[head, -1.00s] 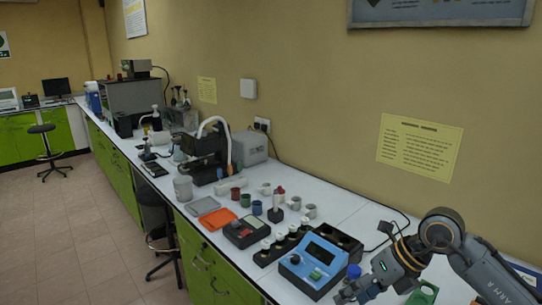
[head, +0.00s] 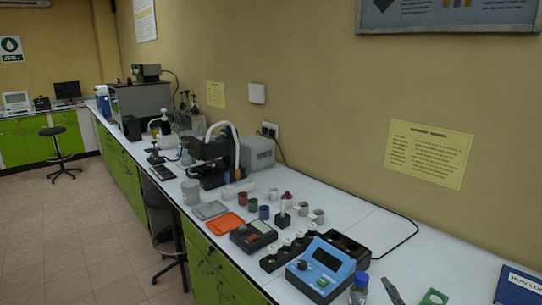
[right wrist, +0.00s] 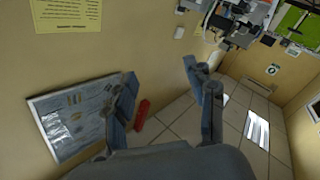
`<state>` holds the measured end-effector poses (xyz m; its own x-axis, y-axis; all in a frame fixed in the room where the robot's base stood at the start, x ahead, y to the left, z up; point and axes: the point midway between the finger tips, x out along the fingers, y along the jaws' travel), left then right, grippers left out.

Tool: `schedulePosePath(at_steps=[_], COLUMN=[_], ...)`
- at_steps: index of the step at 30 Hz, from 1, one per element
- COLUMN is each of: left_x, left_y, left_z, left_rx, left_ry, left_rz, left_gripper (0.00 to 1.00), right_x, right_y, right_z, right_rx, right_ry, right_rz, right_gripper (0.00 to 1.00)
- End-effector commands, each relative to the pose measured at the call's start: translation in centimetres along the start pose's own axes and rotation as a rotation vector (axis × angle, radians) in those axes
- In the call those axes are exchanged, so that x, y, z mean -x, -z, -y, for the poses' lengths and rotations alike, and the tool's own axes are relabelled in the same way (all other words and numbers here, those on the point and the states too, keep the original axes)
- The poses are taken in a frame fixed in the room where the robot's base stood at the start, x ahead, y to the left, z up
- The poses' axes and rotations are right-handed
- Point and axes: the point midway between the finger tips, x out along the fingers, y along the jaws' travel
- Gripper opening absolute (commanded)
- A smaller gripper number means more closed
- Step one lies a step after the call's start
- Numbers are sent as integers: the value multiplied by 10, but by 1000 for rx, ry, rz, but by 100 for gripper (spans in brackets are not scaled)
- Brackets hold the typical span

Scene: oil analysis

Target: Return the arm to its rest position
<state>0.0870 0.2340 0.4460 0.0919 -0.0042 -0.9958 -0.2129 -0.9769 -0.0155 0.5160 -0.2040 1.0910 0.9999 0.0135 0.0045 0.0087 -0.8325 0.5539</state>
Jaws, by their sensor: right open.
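My right gripper (right wrist: 160,70) shows in the right wrist view with its two fingers spread wide and nothing between them. Behind it are a wall and a tiled floor, seen tilted. In the head view the right arm is out of the picture, except perhaps for a grey sliver at the bottom edge right of the bottle; I cannot tell what that sliver is. My left arm and gripper are not in view.
The bench (head: 345,217) runs along the wall. Near its front stand a blue instrument (head: 318,270), a blue-capped bottle (head: 358,292), a green object (head: 434,298) and a blue binder (head: 518,287). The right wrist view shows a framed poster (right wrist: 75,125) and a red object (right wrist: 141,115).

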Motion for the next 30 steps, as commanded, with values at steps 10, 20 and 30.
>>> schedulePosePath(at_steps=[10,20,30], left_x=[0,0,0], left_y=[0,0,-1], left_z=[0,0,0], left_rx=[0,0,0], left_ry=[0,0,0], left_rz=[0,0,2], left_gripper=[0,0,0], right_x=[140,248,233], right_y=[-156,-192,-280], right_z=[80,132,193], right_rx=[-291,-384,-371], right_ry=[258,484,499], right_rz=[813,1198,1233], right_gripper=[55,55,55])
